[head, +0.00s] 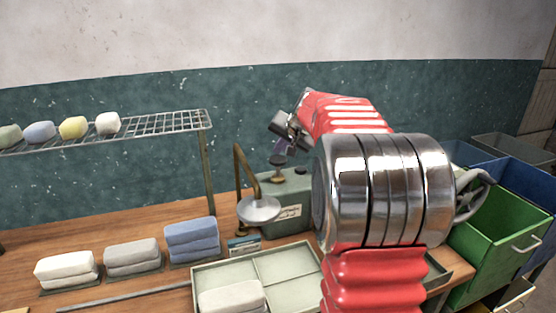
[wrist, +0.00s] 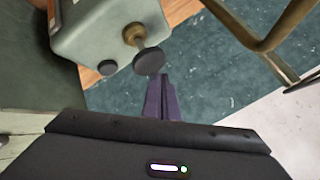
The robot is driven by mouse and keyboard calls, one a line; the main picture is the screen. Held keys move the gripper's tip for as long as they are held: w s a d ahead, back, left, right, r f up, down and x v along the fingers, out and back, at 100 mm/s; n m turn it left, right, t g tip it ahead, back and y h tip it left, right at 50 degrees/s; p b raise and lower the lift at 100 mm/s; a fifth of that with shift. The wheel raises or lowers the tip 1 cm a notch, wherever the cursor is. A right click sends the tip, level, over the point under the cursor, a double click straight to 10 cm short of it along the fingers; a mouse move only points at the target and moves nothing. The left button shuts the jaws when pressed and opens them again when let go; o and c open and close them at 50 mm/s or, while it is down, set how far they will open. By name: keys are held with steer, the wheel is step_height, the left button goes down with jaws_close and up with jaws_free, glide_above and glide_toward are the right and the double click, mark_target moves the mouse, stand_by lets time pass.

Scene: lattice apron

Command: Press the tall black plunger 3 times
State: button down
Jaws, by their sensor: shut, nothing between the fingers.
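The tall black plunger (head: 277,161) has a wide black cap on a brass stem. It stands on top of a grey-green box (head: 300,194) on the bench. In the wrist view the plunger cap (wrist: 149,61) is just beside my fingertips, and a brass collar shows behind it. My gripper (head: 281,149) is shut and empty, its purple fingers (wrist: 161,84) pointing down close above the cap in the head view. I cannot tell whether they touch it. A shorter black knob (head: 300,171) sits on the same box; it also shows in the wrist view (wrist: 107,68).
A brass lamp (head: 259,208) with a pale round shade stands left of the box. A divided tray (head: 285,265) lies in front. Folded cloths (head: 191,240) and a wire rack (head: 165,123) with soaps are left. Green (head: 512,235) and blue bins stand right.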

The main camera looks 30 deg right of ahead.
mark_target(280, 160)
steer(key=shift+r, duration=0.25)
steer(key=shift+r, duration=2.35)
stand_by(1.1)
step_height(280, 160, up, 4)
steer(key=shift+f, duration=0.15)
steer(key=shift+f, duration=0.1)
steer(key=shift+f, duration=4.3)
steer(key=shift+f, duration=0.35)
